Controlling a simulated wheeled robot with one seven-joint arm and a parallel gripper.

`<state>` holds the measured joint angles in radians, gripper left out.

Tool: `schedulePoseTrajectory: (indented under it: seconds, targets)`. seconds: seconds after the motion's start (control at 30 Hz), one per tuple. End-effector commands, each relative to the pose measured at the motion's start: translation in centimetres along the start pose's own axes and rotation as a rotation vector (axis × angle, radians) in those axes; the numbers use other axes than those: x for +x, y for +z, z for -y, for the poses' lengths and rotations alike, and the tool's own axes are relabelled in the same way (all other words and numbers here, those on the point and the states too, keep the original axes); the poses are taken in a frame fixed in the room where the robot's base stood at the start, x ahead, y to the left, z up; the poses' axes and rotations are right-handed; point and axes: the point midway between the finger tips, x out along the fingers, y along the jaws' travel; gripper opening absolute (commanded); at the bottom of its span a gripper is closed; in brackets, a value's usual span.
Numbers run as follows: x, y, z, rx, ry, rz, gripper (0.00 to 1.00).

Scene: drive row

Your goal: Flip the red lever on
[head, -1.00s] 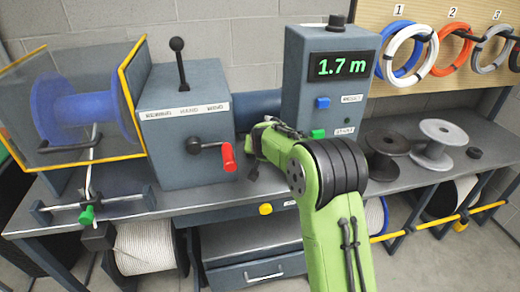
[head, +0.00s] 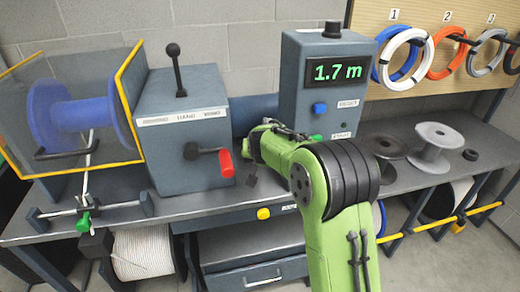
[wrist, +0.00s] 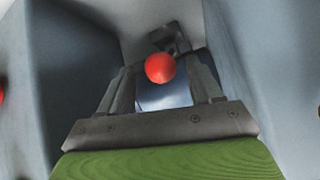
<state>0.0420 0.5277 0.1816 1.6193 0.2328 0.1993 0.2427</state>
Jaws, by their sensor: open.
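A round red knob (wrist: 160,67) shows in the wrist view between the two fingers of my gripper (wrist: 163,85). A dark grey mount shows just behind it. The fingers are apart, one on each side of the knob in the picture; I cannot tell whether either touches it. In the head view my green arm reaches into the gap between the grey gearbox (head: 182,140) and the meter box (head: 322,85). There the fingers and the red knob are hidden behind my arm.
A crank with a red handle (head: 226,163) sticks out of the gearbox, close left of my arm. A black-knobbed lever (head: 178,70) stands on top. A blue reel (head: 75,112) is at left, spools (head: 432,145) at right. Box walls flank my gripper closely.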

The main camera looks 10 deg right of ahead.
Motion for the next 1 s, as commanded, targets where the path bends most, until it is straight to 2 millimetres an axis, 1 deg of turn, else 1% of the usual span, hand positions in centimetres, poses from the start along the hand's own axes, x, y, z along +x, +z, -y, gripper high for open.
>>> schedulePoseTrajectory:
  seconds: [0.03, 0.2, 0.3, 0.4, 0.5, 0.57, 0.93, 0.97, 1.0]
  targets:
    - [-1.9, -0.3, 0.1, -0.001, -0.002, -0.004, 0.64]
    - [-6.8, -0.3, 0.1, -0.001, -0.002, -0.004, 0.64]
    - [-9.3, -0.2, 0.1, 0.000, -0.001, -0.002, 0.64]
    - [-11.1, -0.2, 0.1, 0.000, -0.001, -0.001, 0.64]
    - [-12.0, 0.0, 0.0, 0.000, 0.000, 0.002, 0.64]
    - [-12.2, 0.0, 0.0, 0.000, 0.000, 0.002, 0.64]
    - [-12.3, 0.0, 0.0, 0.000, 0.000, 0.001, 0.64]
    - [-12.6, 0.0, 0.0, -0.002, 0.000, 0.002, 0.64]
    - [-13.5, -0.2, -0.1, -0.008, 0.001, 0.005, 0.64]
